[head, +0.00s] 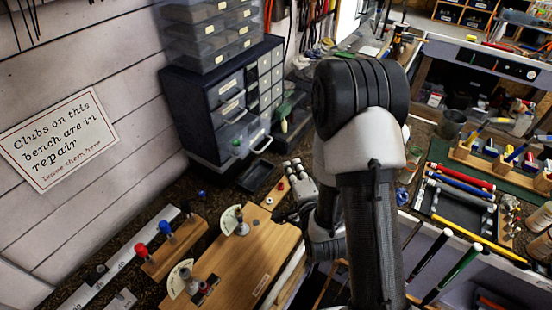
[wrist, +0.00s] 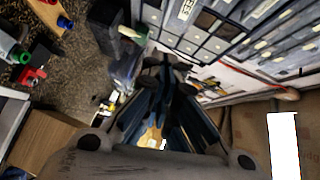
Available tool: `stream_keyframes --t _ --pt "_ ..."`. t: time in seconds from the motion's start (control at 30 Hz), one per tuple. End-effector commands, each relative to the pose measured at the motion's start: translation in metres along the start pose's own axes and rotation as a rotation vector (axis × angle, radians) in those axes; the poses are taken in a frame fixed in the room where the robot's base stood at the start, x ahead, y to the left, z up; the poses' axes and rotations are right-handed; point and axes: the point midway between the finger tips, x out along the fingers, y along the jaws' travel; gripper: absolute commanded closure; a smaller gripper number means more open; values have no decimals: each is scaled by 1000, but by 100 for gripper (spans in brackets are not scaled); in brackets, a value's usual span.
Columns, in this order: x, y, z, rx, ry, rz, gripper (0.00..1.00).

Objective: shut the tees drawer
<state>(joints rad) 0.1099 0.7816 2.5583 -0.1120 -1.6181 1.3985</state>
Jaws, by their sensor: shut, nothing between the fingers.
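The dark blue drawer cabinet (head: 212,108) stands against the wall in the head view. Its large left drawers have clear fronts. The labels are too small to read there, so I cannot tell surely which is the tees drawer. My gripper (head: 295,172) is low, right of and in front of the cabinet, apart from it. In the wrist view my gripper (wrist: 166,68) is shut and empty, with the small cabinet drawers (wrist: 205,38) beyond its tips.
A black tray (head: 255,176) lies on the bench between the cabinet and my gripper. A wooden board (head: 235,262) with dials is at the front. A small rack with red and blue knobs (head: 172,243) stands left. My arm hides part of the bench.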

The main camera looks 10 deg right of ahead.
Motion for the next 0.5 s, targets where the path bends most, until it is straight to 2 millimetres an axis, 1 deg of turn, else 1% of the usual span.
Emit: stream_keyframes --t 0.03,0.3,0.33,0.4,0.5 --pt "15 3 1 -2 0 -10 100" --pt "71 -2 0 0 -1 -4 100" --pt "77 -2 0 0 -1 -3 100" --pt "84 -2 12 -1 -5 -2 100" --pt "93 -1 20 -1 -4 -1 100"
